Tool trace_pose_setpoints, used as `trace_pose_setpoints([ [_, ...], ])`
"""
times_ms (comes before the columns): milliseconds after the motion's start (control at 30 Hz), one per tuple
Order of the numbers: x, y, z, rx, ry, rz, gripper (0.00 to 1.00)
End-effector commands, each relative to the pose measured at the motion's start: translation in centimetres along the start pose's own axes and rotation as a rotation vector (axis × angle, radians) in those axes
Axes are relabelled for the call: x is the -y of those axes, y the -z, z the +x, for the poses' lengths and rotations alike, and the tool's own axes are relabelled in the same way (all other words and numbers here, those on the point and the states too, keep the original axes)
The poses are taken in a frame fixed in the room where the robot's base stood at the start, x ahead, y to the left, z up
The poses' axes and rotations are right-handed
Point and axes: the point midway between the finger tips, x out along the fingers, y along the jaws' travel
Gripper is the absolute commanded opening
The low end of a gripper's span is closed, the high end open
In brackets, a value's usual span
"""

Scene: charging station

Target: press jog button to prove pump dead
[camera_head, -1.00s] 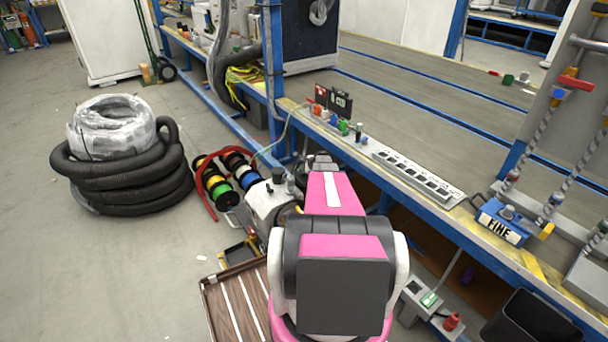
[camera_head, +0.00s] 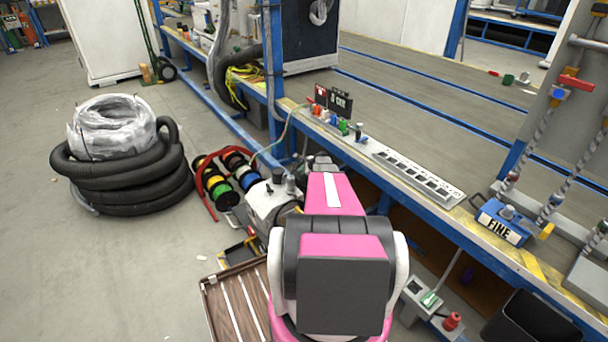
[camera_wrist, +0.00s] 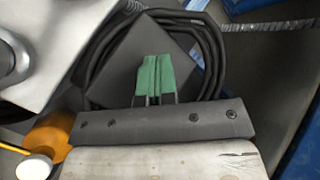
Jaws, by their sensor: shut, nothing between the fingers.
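My gripper (camera_wrist: 155,80) shows in the wrist view with its green fingertips together and nothing between them. In the head view my pink and white arm hides it. A pale grey housing with a round metal knob (camera_wrist: 12,58) is left of the fingers in the wrist view, apart from them. In the head view a whitish machine (camera_head: 264,206) with a black knob and a metal post stands left of my arm. A grey box with a green switch (camera_head: 430,299) and a red knob (camera_head: 452,321) is at lower right. I cannot tell which part is the jog button.
A black cable coil (camera_wrist: 215,55) lies behind my fingers. An orange part with a white cap (camera_wrist: 33,167) is at lower left. The long bench (camera_head: 420,85) carries a power strip (camera_head: 418,178). A black hose coil (camera_head: 120,190) and cable spools (camera_head: 228,200) stand on the floor at left.

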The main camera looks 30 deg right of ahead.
Motion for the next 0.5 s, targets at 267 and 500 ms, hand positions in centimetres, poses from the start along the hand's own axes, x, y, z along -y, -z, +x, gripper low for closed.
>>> trace_pose_setpoints([
  [267, 0.5, -0.6, -0.8, 0.0, -0.001, 0.0, 0.0],
  [500, 0.8, -0.9, -1.3, 0.0, -0.001, 0.0, 0.0],
])
